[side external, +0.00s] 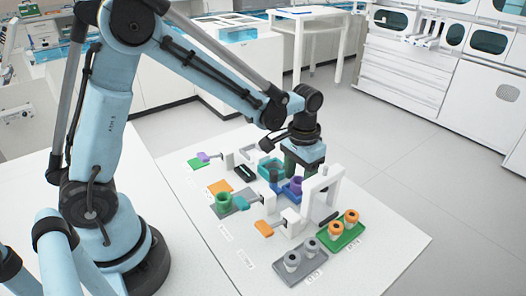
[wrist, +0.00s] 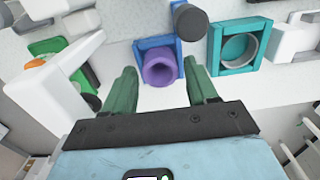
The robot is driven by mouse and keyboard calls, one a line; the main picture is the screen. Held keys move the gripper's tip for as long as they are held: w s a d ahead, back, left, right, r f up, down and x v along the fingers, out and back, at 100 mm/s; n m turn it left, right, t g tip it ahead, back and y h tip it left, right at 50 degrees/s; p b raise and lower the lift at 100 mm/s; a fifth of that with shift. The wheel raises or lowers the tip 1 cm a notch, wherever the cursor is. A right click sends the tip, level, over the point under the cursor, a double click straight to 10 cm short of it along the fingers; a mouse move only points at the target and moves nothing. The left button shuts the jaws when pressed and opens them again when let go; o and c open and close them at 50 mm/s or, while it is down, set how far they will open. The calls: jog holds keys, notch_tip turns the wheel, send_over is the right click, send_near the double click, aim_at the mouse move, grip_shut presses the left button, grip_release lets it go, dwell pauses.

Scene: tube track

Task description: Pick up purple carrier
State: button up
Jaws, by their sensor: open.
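The purple carrier (wrist: 157,72) is a short ring-shaped cup with a dark opening, sitting in a square blue holder (wrist: 148,43). In the side view the purple carrier (side external: 297,182) shows only in small part under my wrist, in the blue holder (side external: 286,191). My gripper (wrist: 160,69) is open, with its two green fingers to either side of the carrier in the wrist view. In the side view my gripper (side external: 300,172) points down over the holder. Its exact height above the carrier is hard to tell.
A white arch (side external: 326,180) stands close right of my gripper. A dark cylinder end (wrist: 190,22) is beside the blue holder. A teal holder (wrist: 220,30) is nearby. Orange cups (side external: 343,220) stand on a green tray (side external: 340,241); a grey tray (side external: 315,264) holds grey cups.

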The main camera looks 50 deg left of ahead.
jog(key=c, duration=0.7)
jog(key=shift+o, duration=0.2)
jog(key=shift+r, duration=2.8)
